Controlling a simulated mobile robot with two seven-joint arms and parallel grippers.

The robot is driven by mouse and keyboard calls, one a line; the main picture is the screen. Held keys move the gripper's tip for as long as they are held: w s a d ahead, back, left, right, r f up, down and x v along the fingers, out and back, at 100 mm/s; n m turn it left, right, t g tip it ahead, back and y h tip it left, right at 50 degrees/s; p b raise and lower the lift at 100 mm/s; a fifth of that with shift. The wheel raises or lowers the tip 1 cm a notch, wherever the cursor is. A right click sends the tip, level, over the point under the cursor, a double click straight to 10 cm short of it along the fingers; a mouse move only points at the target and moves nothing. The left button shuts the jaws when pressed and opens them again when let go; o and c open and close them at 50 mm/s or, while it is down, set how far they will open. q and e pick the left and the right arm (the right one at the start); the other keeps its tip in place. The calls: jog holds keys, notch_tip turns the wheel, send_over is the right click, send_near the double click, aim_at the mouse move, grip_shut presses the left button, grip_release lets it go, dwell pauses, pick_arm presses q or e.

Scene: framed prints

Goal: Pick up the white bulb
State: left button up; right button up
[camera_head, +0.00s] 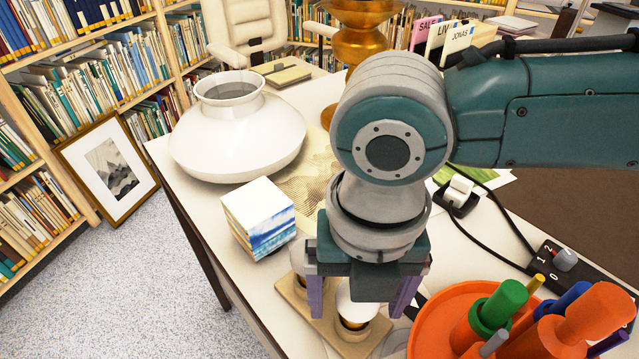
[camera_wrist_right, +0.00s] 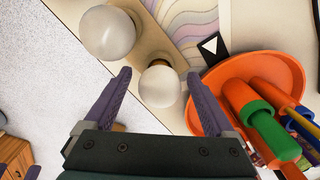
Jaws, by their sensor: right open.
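A white bulb (camera_head: 355,309) with a brass-coloured base stands on a beige board (camera_head: 322,325) near the table's front edge. In the right wrist view the same bulb (camera_wrist_right: 159,87) shows round and white, between the fingers. A second, larger-looking pale bulb (camera_wrist_right: 107,33) stands beside it on the board; in the head view it is partly hidden behind my gripper. My right gripper (camera_head: 357,302) points down above the board, its purple fingers open either side of the nearer bulb. I cannot tell whether they touch it. My left gripper is not in view.
An orange bowl (camera_head: 428,335) of coloured-handled tools stands close on the right. A picture-sided cube (camera_head: 258,220) and a white vase (camera_head: 238,135) stand at the left. A power strip (camera_head: 560,262) with cables lies at the right.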

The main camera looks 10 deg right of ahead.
jog(key=shift+f, duration=0.4)
jog(key=shift+c, duration=0.2)
grip_shut()
